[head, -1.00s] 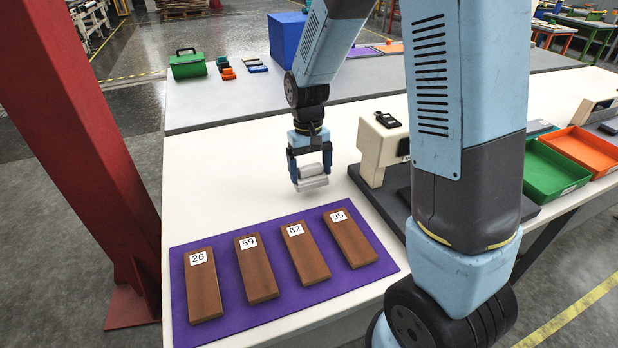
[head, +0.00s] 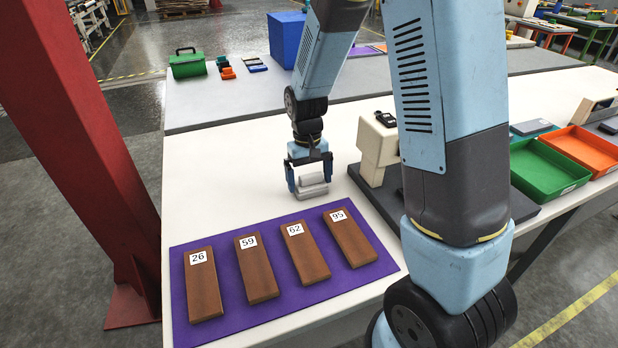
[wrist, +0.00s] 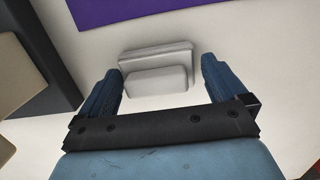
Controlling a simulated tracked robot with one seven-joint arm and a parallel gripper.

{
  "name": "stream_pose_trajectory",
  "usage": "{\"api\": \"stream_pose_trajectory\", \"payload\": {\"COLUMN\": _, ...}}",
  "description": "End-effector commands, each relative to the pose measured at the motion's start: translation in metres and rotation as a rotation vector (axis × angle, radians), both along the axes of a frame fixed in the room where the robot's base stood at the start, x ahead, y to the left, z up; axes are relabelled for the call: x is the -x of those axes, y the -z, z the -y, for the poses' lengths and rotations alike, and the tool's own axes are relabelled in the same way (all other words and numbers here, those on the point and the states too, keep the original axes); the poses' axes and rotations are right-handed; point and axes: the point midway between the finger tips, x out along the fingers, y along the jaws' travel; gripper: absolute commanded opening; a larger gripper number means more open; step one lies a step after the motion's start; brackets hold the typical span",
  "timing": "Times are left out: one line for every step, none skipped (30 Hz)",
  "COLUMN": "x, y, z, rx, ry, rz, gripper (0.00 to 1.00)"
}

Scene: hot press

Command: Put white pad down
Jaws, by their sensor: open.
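The white pad (head: 312,186) rests on the white tabletop, a little beyond the purple mat. It also shows in the wrist view (wrist: 156,82), a pale block with a raised grip along it, between the fingers. My gripper (head: 308,187) is over the pad with its two blue fingers spread to either side. In the wrist view my gripper (wrist: 160,90) is open, with a gap between each finger and the pad's raised part. Whether the fingertips touch the table cannot be told.
The purple mat (head: 230,313) holds several brown boards numbered 26, 59, 62 and 95. A beige press (head: 375,150) on a dark base stands right of my gripper. Green (head: 548,168) and orange trays (head: 584,150) lie further right. The tabletop left of my gripper is clear.

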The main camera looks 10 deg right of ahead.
Motion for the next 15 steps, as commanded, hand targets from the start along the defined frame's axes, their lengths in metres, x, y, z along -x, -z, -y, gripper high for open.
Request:
{"api": "stream_pose_trajectory", "payload": {"x": 0.0, "y": 0.0, "z": 0.0, "rx": 0.0, "ry": 0.0, "rz": -0.001, "gripper": 1.0}}
{"api": "stream_pose_trajectory", "payload": {"x": 0.0, "y": -0.001, "z": 0.0, "rx": 0.0, "ry": 0.0, "rz": 0.0, "gripper": 1.0}}
{"api": "stream_pose_trajectory", "payload": {"x": 0.0, "y": -0.003, "z": 0.0, "rx": 0.0, "ry": 0.0, "rz": 0.0, "gripper": 1.0}}
{"api": "stream_pose_trajectory", "payload": {"x": 0.0, "y": -0.005, "z": 0.0, "rx": 0.0, "ry": 0.0, "rz": 0.001, "gripper": 1.0}}
{"api": "stream_pose_trajectory", "payload": {"x": -0.001, "y": -0.008, "z": 0.0, "rx": 0.0, "ry": 0.0, "rz": 0.001, "gripper": 1.0}}
{"api": "stream_pose_trajectory", "payload": {"x": -0.001, "y": -0.013, "z": 0.0, "rx": 0.0, "ry": 0.0, "rz": 0.002, "gripper": 1.0}}
{"api": "stream_pose_trajectory", "payload": {"x": -0.002, "y": -0.017, "z": -0.001, "rx": -0.002, "ry": 0.0, "rz": 0.003, "gripper": 1.0}}
{"api": "stream_pose_trajectory", "payload": {"x": -0.003, "y": -0.022, "z": -0.001, "rx": -0.002, "ry": 0.0, "rz": 0.003, "gripper": 1.0}}
{"api": "stream_pose_trajectory", "payload": {"x": -0.004, "y": -0.029, "z": -0.001, "rx": -0.001, "ry": -0.001, "rz": 0.004, "gripper": 1.0}}
{"api": "stream_pose_trajectory", "payload": {"x": -0.005, "y": -0.035, "z": -0.001, "rx": -0.001, "ry": -0.001, "rz": 0.005, "gripper": 1.0}}
{"api": "stream_pose_trajectory", "payload": {"x": -0.005, "y": -0.041, "z": -0.001, "rx": -0.001, "ry": -0.001, "rz": 0.005, "gripper": 1.0}}
{"api": "stream_pose_trajectory", "payload": {"x": -0.006, "y": -0.049, "z": -0.002, "rx": -0.001, "ry": -0.001, "rz": 0.004, "gripper": 1.0}}
{"api": "stream_pose_trajectory", "payload": {"x": -0.007, "y": -0.055, "z": -0.002, "rx": -0.001, "ry": -0.001, "rz": 0.004, "gripper": 1.0}}
{"api": "stream_pose_trajectory", "payload": {"x": -0.008, "y": -0.061, "z": -0.002, "rx": -0.001, "ry": -0.001, "rz": 0.005, "gripper": 1.0}}
{"api": "stream_pose_trajectory", "payload": {"x": -0.009, "y": -0.069, "z": -0.002, "rx": -0.001, "ry": -0.001, "rz": 0.005, "gripper": 1.0}}
